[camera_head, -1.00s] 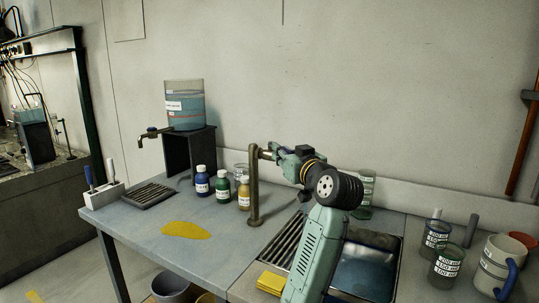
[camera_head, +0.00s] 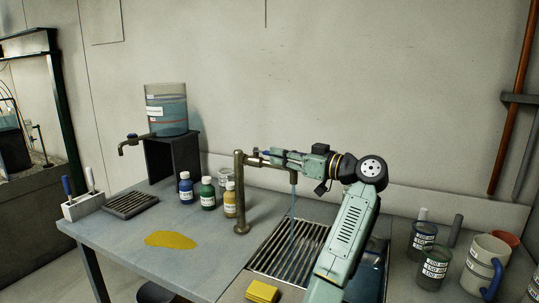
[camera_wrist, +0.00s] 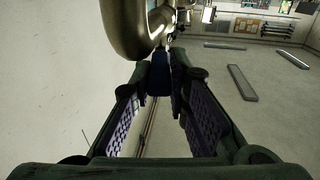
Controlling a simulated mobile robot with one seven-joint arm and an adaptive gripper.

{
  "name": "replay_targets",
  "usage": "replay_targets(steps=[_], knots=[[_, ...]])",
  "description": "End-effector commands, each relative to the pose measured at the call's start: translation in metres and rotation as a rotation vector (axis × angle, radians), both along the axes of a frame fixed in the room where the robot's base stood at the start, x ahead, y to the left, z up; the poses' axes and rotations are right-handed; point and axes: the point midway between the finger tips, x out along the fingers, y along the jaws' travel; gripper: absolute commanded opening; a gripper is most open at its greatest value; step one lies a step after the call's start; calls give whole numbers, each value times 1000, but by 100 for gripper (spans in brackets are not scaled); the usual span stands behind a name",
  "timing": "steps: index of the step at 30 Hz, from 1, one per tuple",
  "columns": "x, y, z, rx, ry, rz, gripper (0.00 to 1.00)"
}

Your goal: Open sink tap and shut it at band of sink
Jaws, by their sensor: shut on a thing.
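The sink tap (camera_head: 240,195) is an upright metal post with a horizontal arm at its top. In the wrist view its curved metal pipe (camera_wrist: 122,32) looms close at the upper left. My gripper (camera_head: 270,155) is at the tap's arm, shut on a dark blue tap handle (camera_wrist: 158,76). The fingertips (camera_wrist: 164,75) sit on either side of the handle. A thin blue water stream (camera_head: 293,215) falls below my gripper to the ribbed grate (camera_head: 285,245). The sink basin (camera_head: 372,275) is largely hidden behind my arm, so I cannot see its band.
Blue, green and yellow-labelled bottles (camera_head: 208,194) stand left of the tap. A yellow puddle (camera_head: 170,240) lies on the bench. A water tank (camera_head: 166,108) with its own tap stands on a black stand. Beakers (camera_head: 432,268) and a mug (camera_head: 482,265) are at the right.

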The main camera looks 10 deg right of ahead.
Motion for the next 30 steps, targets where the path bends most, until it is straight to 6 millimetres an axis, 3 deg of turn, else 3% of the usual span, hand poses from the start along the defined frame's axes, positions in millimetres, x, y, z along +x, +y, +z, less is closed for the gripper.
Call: replay_targets(steps=[20,21,30], knots=[[-1,1,-2,0,1,42,0],[-1,1,-2,0,1,42,18],[-1,1,-1,0,0,41,36]])
